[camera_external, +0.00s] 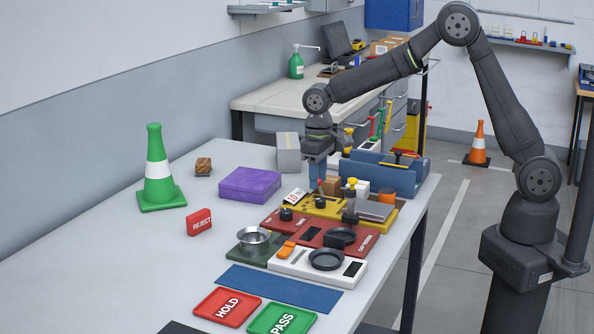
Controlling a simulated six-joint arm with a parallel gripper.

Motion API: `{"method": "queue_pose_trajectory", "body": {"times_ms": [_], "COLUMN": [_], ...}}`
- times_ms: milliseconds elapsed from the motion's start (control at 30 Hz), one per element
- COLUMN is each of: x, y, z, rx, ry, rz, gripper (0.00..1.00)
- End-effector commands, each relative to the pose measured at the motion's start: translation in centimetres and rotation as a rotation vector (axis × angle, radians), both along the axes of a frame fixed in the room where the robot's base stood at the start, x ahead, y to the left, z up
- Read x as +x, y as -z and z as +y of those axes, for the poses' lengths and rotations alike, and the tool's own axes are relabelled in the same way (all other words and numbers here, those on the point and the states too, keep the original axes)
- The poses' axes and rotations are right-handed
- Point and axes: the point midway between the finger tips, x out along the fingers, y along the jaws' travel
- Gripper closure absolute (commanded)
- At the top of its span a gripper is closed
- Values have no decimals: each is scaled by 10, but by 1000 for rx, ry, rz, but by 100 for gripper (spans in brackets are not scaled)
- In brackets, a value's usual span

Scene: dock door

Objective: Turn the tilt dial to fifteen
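My gripper (317,178) points straight down above the back of a yellow panel (325,210) on the table. Its fingers are small and partly merge with things behind, so I cannot tell whether they are open or shut.
A white sign (294,196) stands left of the yellow panel. A purple box (250,184), green cone (158,172) and red REJECT block (199,222) are farther left. A white scale (318,268) and metal bowl (253,240) are in front. The table's left front is clear.

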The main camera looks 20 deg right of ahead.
Motion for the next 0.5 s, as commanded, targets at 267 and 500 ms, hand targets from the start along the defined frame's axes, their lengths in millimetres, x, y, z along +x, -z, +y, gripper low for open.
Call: {"method": "queue_pose_trajectory", "body": {"times_ms": [267,500], "x": [0,0], "y": [0,0], "z": [0,0], "rx": [1,1], "ry": [0,0], "rz": [-1,-1], "gripper": [68,100]}}
